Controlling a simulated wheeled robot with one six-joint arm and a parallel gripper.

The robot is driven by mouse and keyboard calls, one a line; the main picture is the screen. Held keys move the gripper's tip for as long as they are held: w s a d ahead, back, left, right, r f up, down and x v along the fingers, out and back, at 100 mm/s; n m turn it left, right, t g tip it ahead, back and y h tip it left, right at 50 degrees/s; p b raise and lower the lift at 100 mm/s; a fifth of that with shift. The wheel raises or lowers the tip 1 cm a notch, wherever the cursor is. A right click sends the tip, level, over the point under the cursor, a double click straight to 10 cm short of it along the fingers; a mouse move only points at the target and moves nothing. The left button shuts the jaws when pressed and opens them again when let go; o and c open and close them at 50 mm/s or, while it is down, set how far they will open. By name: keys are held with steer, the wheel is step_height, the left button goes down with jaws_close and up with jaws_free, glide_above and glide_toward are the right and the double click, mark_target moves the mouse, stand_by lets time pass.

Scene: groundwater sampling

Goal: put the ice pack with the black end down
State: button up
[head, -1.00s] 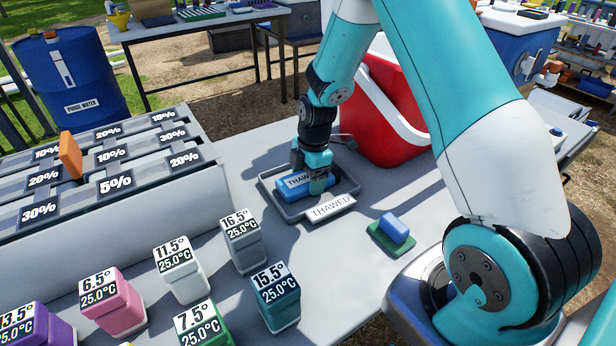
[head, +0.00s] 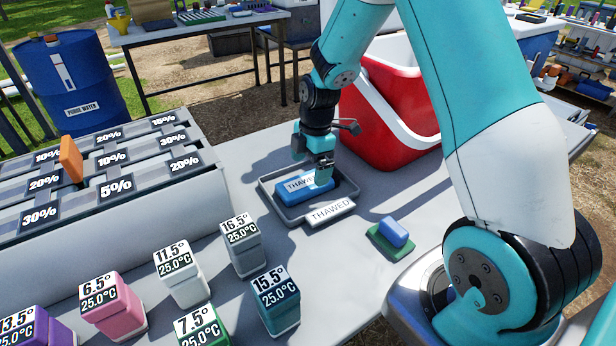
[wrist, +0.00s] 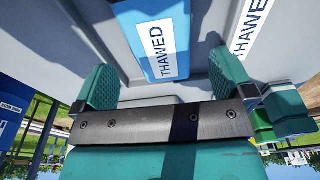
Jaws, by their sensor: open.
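The ice pack (head: 292,190) is a blue block with a white "THAWED" label on top. It lies in the grey tray (head: 268,205) whose front tag also reads "THAWED". My gripper (head: 318,172) is open just above the pack's right part in the head view. In the wrist view the gripper (wrist: 160,85) has its teal fingers spread apart, with nothing between them, and the ice pack (wrist: 152,35) lies beyond them. No black end of the pack can be made out in either view.
A red cooler (head: 395,110) stands behind the tray. A blue block on a green pad (head: 385,245) lies to the right front. Several coloured labelled bottles (head: 275,300) stand at the front. A sloped rack (head: 120,215) of percentage labels is at left.

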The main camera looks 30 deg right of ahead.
step_height(320, 180, up, 7)
steer(key=s+a+r+m, duration=0.3)
steer(key=s+a+r, duration=0.2)
steer(key=a+r, duration=0.15)
steer(key=s+a+r+m+y, duration=0.1)
steer(key=s+a+r+m, duration=0.2)
steer(key=s+a, duration=0.3)
steer(key=s+a+r+m+y, duration=0.1)
steer(key=s+a+r+m, duration=0.2)
steer(key=s, duration=1)
steer(key=a+m, duration=0.1)
steer(key=a, duration=0.2)
steer(key=shift+s+r+y, duration=0.2)
steer(key=shift+s+y, duration=0.2)
